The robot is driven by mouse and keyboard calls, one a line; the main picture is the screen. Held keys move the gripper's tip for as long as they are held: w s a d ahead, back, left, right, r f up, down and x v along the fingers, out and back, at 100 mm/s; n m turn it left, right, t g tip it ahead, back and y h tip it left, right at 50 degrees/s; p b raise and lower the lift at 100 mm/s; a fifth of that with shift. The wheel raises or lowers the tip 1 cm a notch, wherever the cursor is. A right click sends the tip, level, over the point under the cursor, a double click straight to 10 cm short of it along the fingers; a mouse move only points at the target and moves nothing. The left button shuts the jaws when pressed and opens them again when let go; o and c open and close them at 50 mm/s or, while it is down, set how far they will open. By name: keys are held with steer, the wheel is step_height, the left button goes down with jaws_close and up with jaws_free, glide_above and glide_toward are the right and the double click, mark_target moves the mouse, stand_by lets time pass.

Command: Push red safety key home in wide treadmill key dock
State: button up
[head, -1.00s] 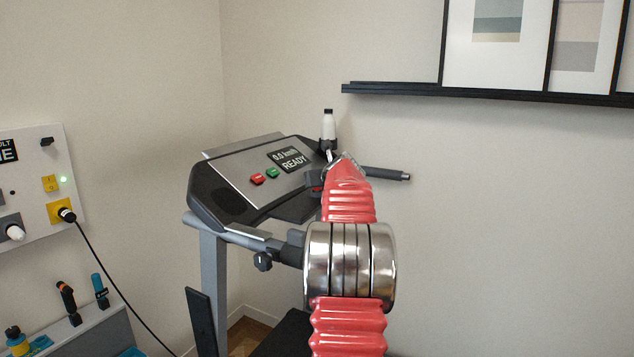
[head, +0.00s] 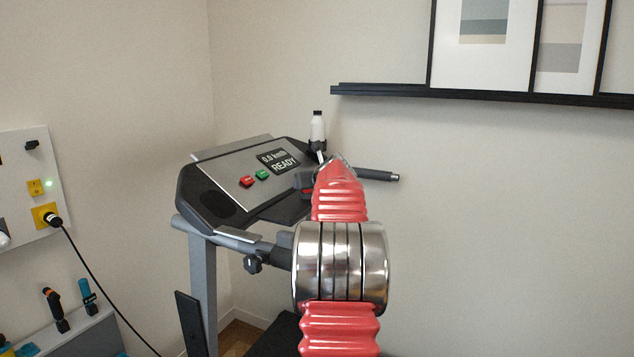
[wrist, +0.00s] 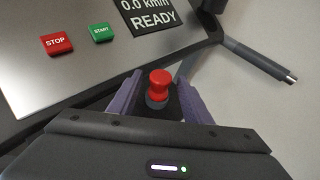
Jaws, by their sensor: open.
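The red safety key (wrist: 159,86) has a round red knob and stands between my fingers in the wrist view. A grey collar shows under the knob; how deep the key sits cannot be told. The dark dock beneath it is mostly hidden by the key and my gripper. My gripper (wrist: 161,80) is open, with one purple finger on each side of the key. I cannot tell whether either finger touches it.
A red STOP button (wrist: 56,43), a green START button (wrist: 102,32) and a display (wrist: 150,14) reading 0.0 km/h READY are close by. A wall panel (head: 20,185) with a cable is at left.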

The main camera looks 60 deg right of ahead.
steer(key=v, duration=1.2)
steer(key=shift+s, duration=0.2)
steer(key=shift+a, duration=0.15)
stand_by(0.6)
steer(key=w+a+f+n+y, duration=0.1)
steer(key=w+a+n+y, duration=0.2)
steer(key=a, duration=0.5)
steer(key=w+a+f+n, duration=0.1)
steer(key=w+a+n, duration=0.2)
steer(key=a+n, duration=0.45)
steer(key=w+a+f+n+y, duration=0.1)
steer(key=w+a+n+y, duration=0.15)
steer(key=a, duration=0.75)
steer(key=s+a+f+n+g+y, duration=0.1)
steer(key=a+f+n, duration=0.2)
steer(key=a+n, duration=0.5)
steer(key=s+a+f+n+y, duration=0.15)
steer(key=a+n, duration=0.25)
steer(key=a, duration=0.8)
steer(key=s+a+f+n+g, duration=0.3)
steer(key=s+a+f+n, duration=1)
steer(key=s+a+n, duration=0.4)
steer(key=shift+s+f+n+g+y, duration=0.2)
steer(key=shift+s+n+g+y, duration=0.15)
steer(key=shift+n, duration=0.65)
